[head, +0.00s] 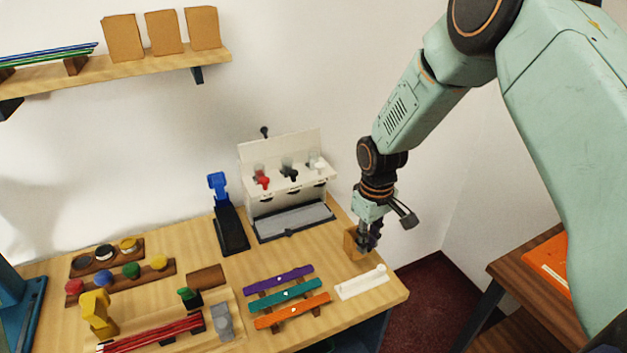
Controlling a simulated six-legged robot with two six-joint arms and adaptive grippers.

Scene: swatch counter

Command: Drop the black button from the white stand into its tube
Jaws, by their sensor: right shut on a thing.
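My right gripper (371,243) points down over the table's right back corner. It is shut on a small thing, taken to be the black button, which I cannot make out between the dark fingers. A low white stand (361,284) lies just in front of it, with a small raised round end; no black button shows on it. A white rack (280,150) at the back holds clear tubes above red, black and white fittings; the middle tube (288,162) is over the black fitting (289,173). My left gripper is not in view.
A tan block (352,244) stands beside the right gripper, close to its fingers. Purple, teal and orange bars (285,296) lie left of the white stand. A blue-topped black device (230,230) stands left of the rack. Wooden racks of coloured pieces (122,279) are at left.

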